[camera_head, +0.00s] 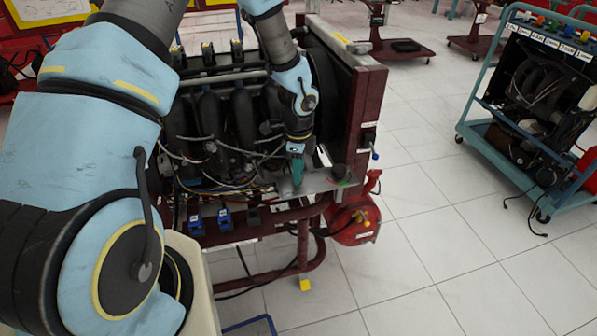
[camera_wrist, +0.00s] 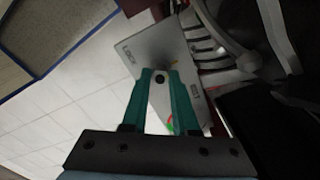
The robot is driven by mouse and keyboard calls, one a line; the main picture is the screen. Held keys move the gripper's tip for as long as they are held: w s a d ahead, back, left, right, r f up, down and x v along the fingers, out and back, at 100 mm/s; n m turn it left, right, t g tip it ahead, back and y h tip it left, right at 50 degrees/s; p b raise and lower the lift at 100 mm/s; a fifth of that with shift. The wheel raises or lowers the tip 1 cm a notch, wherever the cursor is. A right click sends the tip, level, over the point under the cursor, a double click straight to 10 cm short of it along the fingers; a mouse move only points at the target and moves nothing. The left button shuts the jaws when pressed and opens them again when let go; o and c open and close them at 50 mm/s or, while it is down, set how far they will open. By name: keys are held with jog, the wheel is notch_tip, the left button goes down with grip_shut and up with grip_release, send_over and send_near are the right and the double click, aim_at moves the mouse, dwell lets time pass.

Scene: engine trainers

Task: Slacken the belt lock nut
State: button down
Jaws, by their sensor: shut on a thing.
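My gripper (camera_head: 297,172) reaches down to a grey metal plate (camera_head: 318,184) at the front right of the engine trainer. In the wrist view its two teal fingers (camera_wrist: 160,76) come together over the same plate (camera_wrist: 145,50), near a printed word that looks like LOCK. They are shut on a small dark round piece, the lock nut (camera_wrist: 159,79), which shows between the fingertips. The fingers hide most of it. In the head view the nut is hidden behind the gripper.
The engine (camera_head: 225,125) with hoses and wires lies to the left. A dark red frame post (camera_head: 362,120) rises behind. A red tank (camera_head: 352,222) sits below. A blue cart (camera_head: 470,112) stands right, across clear tiles.

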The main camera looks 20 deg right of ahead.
jog(key=shift+n, duration=0.3)
jog(key=n+b, duration=0.2)
jog(key=n, duration=0.3)
jog(key=n+b, duration=0.1)
jog(key=n, duration=0.4)
jog(key=shift+n, duration=0.4)
jog(key=n+b, duration=0.1)
jog(key=n, duration=0.4)
jog(key=shift+n, duration=0.3)
jog(key=n, duration=0.4)
jog(key=shift+n, duration=0.4)
jog(key=c, duration=0.7)
grip_release()
